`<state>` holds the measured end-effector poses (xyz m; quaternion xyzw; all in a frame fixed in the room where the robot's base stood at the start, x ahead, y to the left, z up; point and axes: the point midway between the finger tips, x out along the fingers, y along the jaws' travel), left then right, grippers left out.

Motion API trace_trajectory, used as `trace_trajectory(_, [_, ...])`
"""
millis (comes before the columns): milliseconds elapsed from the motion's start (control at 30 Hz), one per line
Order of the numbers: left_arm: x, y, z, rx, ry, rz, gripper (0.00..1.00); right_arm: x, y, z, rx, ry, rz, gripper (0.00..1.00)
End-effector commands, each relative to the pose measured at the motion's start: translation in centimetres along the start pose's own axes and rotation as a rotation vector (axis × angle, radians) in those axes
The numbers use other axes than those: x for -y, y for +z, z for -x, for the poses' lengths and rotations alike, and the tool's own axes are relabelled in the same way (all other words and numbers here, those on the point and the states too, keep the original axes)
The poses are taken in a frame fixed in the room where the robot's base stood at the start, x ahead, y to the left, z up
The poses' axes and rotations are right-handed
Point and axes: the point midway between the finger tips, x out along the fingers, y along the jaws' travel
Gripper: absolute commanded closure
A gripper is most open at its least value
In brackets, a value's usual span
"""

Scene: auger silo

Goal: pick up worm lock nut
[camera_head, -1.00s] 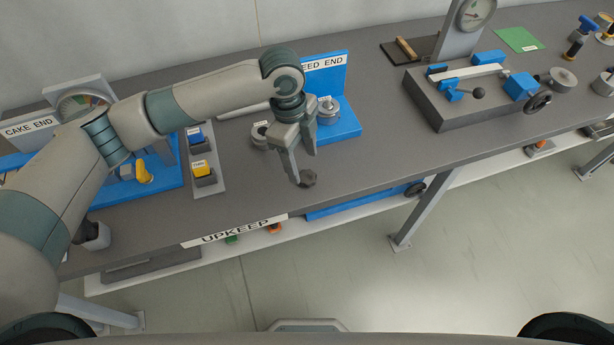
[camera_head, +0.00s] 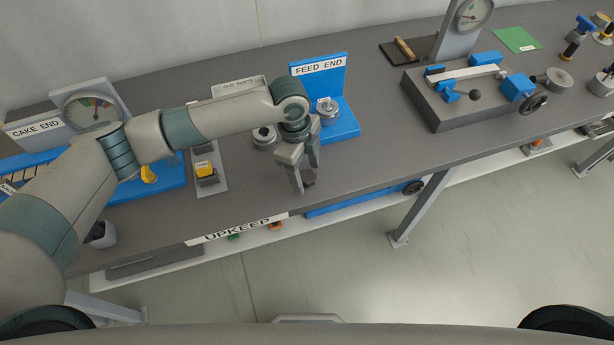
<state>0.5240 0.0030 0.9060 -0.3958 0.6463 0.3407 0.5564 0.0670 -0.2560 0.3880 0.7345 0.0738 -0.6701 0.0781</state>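The worm lock nut (camera_head: 309,179) is a small dark nut on the grey bench top, near the front edge above the UPKEEP label. It is partly hidden by the fingers. My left gripper (camera_head: 305,178) points down over it, fingers apart, with the nut showing between and just beside the fingertips. I cannot see clear contact of both fingers with the nut. My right gripper is not in view.
Behind the gripper stand the blue FEED END bracket (camera_head: 343,118) and a round grey metal part (camera_head: 264,137). A switch panel with a yellow button (camera_head: 204,169) lies to the left. A grey fixture with a handwheel (camera_head: 452,113) stands to the right. The bench between is clear.

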Motion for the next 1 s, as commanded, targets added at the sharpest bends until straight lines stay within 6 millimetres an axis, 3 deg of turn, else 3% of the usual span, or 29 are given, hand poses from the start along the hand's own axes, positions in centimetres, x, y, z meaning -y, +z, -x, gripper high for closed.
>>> trace_trajectory(33, [0.0,0.0,0.0,0.000,0.000,0.000,0.51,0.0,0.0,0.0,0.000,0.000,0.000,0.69])
trace_trajectory(167, [0.0,0.0,0.0,0.000,0.000,0.000,0.82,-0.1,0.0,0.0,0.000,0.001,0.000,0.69])
trace_trajectory(200, [0.0,0.0,0.0,0.000,0.000,0.000,0.86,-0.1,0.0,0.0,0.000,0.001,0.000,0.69])
trace_trajectory(633, [0.1,-0.1,0.6,-0.001,-0.002,0.000,0.86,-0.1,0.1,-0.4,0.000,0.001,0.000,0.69])
trace_trajectory(900, [0.2,-0.6,3.7,-0.001,-0.006,-0.001,0.86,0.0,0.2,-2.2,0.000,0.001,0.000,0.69])
trace_trajectory(1000, [0.3,-2.6,4.5,-0.002,-0.003,-0.005,0.86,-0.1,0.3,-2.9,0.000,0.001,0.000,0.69])
